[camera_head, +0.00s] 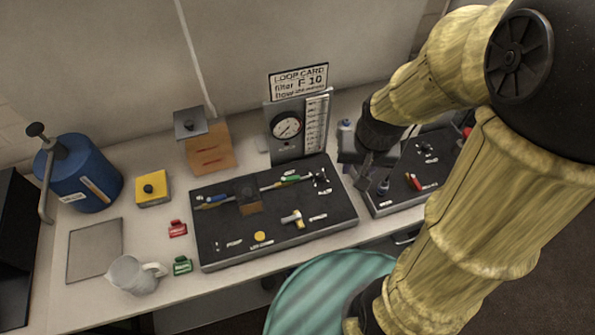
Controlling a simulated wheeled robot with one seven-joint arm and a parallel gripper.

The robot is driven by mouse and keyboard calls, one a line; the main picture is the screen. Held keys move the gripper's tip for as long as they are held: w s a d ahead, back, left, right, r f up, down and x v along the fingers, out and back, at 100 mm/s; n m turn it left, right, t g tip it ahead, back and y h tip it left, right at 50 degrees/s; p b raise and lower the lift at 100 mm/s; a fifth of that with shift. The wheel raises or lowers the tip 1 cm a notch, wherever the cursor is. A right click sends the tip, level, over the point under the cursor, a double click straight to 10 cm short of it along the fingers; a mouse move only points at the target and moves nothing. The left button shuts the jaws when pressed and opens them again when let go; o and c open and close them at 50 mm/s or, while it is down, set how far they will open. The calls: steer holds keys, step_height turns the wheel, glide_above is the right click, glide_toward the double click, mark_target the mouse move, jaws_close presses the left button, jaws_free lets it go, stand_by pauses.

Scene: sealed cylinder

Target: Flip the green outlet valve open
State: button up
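The green outlet valve (291,179) is a small green handle on a thin pipe line in the upper right part of the black panel (225,255). It lies roughly in line with the pipe; its exact angle is too small to tell. My gripper (364,187) is dark and points down just past the panel's right edge, to the right of the valve and apart from it. A black knob (320,178) lies between them. The fingers are small and dark, and I cannot tell whether they are open. I see nothing held in them.
A gauge stand (287,127) with a card rises behind the panel. A second black panel (395,200) with a red switch is at right, partly behind my arm. A blue cylinder (85,180), yellow box (153,188) and white jug (132,276) stand left. A teal round top (320,290) is in front.

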mark_target(295, 177)
steer(key=w+a+f+m+g+y+p, duration=0.1)
steer(key=w+a+m+y, duration=0.1)
steer(key=w+m, duration=0.4)
steer(key=w+a+f+m+g+y+p, duration=0.1)
steer(key=w+a+f+m+g+y, duration=0.1)
steer(key=w+a+m, duration=0.2)
steer(key=w+m, duration=0.3)
steer(key=m, duration=0.1)
steer(key=shift+m+p, duration=0.3)
steer(key=shift+f, duration=0.2)
steer(key=p+x, duration=0.2)
steer(key=x, duration=1.5)
steer(key=shift+a+f+p, duration=0.1)
steer(key=shift+a+p, duration=0.1)
steer(key=shift+p, duration=0.2)
steer(key=shift+w, duration=0.1)
jaws_close()
